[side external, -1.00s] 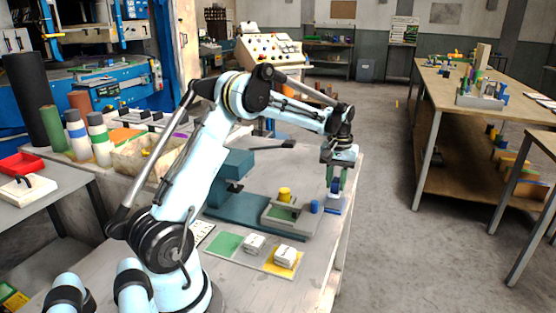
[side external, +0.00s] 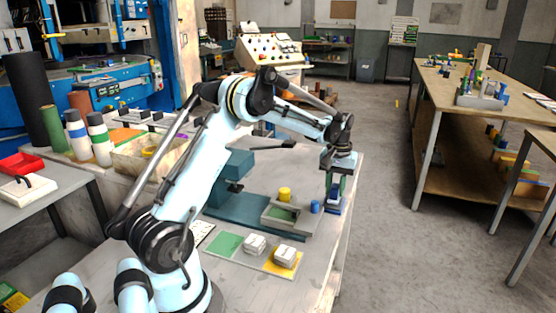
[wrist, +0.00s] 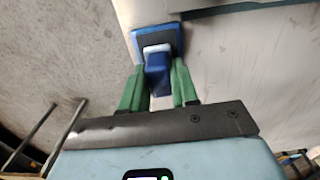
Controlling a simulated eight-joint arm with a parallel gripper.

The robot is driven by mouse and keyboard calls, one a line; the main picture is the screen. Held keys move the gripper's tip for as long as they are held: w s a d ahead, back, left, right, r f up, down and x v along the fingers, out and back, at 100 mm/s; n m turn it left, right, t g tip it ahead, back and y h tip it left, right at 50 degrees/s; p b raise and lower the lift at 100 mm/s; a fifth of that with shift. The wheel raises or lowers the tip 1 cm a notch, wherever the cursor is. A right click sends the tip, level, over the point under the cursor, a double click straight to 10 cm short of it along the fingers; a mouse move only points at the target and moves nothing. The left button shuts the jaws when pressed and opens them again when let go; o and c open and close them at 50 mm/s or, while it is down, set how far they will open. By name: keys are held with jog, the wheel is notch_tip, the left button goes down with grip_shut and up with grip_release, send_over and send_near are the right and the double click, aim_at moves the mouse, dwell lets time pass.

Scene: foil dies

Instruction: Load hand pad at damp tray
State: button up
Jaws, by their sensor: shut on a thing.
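The hand pad is a blue block with a white face (wrist: 155,70), pointing down. My gripper (wrist: 158,76) is shut on it, one green finger on each side. The damp tray (wrist: 180,38) is a small blue tray with a dark inside, below the pad in the wrist view. In the side view my gripper (side external: 335,188) is low over the bench's far right edge, with the tray (side external: 332,212) right under it. The pad's white face overlaps the dark inside in the wrist view; I cannot tell whether they touch.
Left of the tray stand a blue cylinder (side external: 315,206), a yellow cylinder (side external: 285,194) and a teal press (side external: 236,205). Nearer are a green card (side external: 224,244) and white stacks (side external: 254,243), one on a yellow card (side external: 283,266). The bench edge is close on the right.

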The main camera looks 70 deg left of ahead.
aim_at(335, 185)
jog(key=shift+f, duration=0.65)
dwell(1.4)
jog(key=shift+r, duration=0.1)
jog(key=shift+r, duration=3.45)
jog(key=s+d+r+m, duration=0.4)
jog(key=s+d, duration=0.2)
jog(key=d, duration=0.4)
jog(key=s+d+r+m, duration=0.4)
jog(key=s+d+m, duration=0.1)
jog(key=d, duration=0.5)
jog(key=shift+s+d+r, duration=0.35)
jog(key=shift+s, duration=0.4)
